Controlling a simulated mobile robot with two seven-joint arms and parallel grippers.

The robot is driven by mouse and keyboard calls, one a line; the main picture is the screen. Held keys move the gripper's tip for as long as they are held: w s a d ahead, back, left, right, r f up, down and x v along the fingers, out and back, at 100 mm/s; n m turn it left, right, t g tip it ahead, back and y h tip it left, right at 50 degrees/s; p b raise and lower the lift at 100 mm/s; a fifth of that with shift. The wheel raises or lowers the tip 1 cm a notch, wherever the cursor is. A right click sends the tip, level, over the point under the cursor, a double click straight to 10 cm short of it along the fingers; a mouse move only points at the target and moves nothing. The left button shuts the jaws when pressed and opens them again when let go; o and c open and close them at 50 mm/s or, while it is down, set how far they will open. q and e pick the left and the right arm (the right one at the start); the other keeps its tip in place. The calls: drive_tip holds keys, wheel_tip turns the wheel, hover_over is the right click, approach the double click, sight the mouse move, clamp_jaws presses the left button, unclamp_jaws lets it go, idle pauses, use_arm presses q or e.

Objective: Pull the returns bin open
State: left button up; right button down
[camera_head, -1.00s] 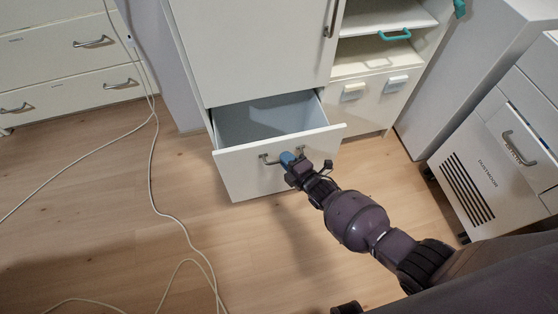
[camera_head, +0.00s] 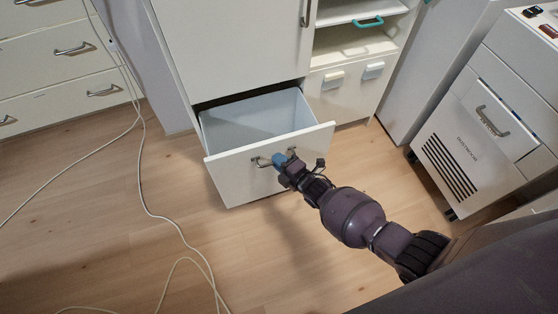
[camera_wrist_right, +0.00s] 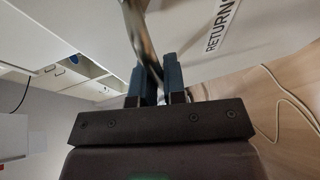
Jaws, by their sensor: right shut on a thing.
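The returns bin (camera_head: 226,173) is a white-fronted drawer low in the white cabinet, pulled out so its empty-looking grey inside (camera_head: 255,118) shows. Its metal bar handle (camera_head: 262,162) is on the front. My right gripper (camera_head: 279,159) is shut on the handle. In the right wrist view the blue fingers (camera_wrist_right: 158,82) stand on either side of the handle bar (camera_wrist_right: 140,45), and a label on the bin front reads "RETURN", cut off by the frame edge. My left gripper is not in view.
A dustroom-type cabinet with black vents (camera_head: 450,165) stands at the right. White drawers (camera_head: 65,65) stand at the left. Pale cables (camera_head: 150,210) lie across the wooden floor (camera_head: 90,215). The floor in front of the bin is clear apart from my arm.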

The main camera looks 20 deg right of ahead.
drive_tip(key=shift+d, duration=0.1)
drive_tip(key=c, duration=1.2)
unclamp_jaws()
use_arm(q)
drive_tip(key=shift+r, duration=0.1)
use_arm(e)
drive_tip(key=shift+s, duration=0.1)
use_arm(q)
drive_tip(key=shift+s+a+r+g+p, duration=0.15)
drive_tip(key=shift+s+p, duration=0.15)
drive_tip(key=shift+p, duration=0.5)
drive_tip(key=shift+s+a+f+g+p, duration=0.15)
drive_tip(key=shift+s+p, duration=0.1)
drive_tip(key=shift+p, duration=0.5)
use_arm(e)
drive_tip(key=shift+v, duration=5.3)
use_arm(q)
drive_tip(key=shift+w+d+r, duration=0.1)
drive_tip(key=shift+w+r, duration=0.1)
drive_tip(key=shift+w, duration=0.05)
use_arm(e)
drive_tip(key=shift+r, duration=0.15)
